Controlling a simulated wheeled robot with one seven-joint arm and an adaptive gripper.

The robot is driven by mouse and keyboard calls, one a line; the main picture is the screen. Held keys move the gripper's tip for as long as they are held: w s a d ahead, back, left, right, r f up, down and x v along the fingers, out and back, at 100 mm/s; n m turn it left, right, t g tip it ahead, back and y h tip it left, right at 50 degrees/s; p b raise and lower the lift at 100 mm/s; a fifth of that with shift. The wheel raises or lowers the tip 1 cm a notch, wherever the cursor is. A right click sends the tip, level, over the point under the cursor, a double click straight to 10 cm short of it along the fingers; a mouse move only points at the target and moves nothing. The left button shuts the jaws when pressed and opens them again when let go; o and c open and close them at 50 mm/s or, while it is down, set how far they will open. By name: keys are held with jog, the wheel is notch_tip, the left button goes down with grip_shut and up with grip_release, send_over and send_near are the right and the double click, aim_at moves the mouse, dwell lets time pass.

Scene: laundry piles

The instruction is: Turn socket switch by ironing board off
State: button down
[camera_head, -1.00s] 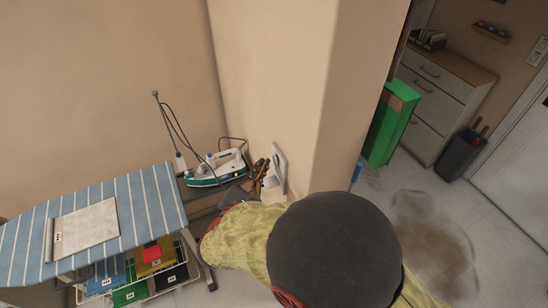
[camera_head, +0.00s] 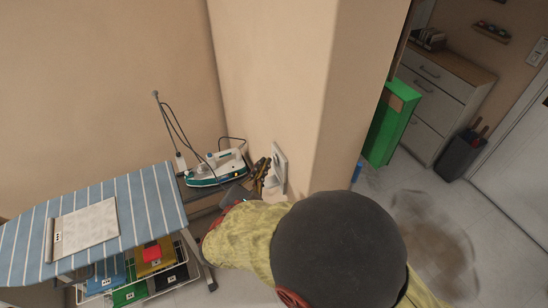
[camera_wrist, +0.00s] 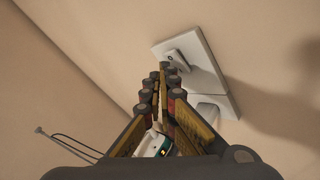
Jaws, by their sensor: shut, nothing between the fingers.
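The white socket plate with its switch (camera_head: 280,163) is on the wall right of the ironing board (camera_head: 150,195). In the wrist view, the plate (camera_wrist: 212,82) is tilted and has a raised rocker switch (camera_wrist: 188,48) in its upper part. A white plug-like block (camera_wrist: 210,107) sits in the lower part. My gripper (camera_head: 263,166) is shut and empty. In the wrist view, its fingertips (camera_wrist: 166,72) are at the plate's left edge, just below the rocker. I cannot tell whether they touch it.
A white and teal iron (camera_head: 218,168) with a cord stands at the board's far end, left of my gripper. A basket of folded clothes (camera_head: 140,285) is under the board. The wall corner (camera_head: 335,110) juts out right of the socket. A green box (camera_head: 390,125) stands beyond it.

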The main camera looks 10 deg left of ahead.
jog(key=shift+w+d, duration=0.1)
jog(key=shift+d, duration=0.15)
jog(key=shift+w+d+r, duration=0.1)
jog(key=shift+w+d, duration=0.05)
jog(key=shift+d, duration=0.1)
dwell(0.7)
jog(key=shift+a, duration=0.15)
jog(key=shift+s+a+b, duration=0.3)
jog(key=shift+s+a, duration=0.1)
jog(key=shift+a, duration=0.1)
jog(key=shift+s+a+f+b, duration=0.15)
jog(key=shift+s+a, duration=0.3)
jog(key=shift+a, duration=0.25)
jog(key=shift+s+a+f+b, duration=0.15)
jog(key=shift+s+a, duration=0.25)
jog(key=shift+a, duration=0.3)
jog(key=shift+s+a+f+b, duration=0.15)
jog(key=shift+s+a, duration=0.3)
jog(key=shift+a, duration=0.25)
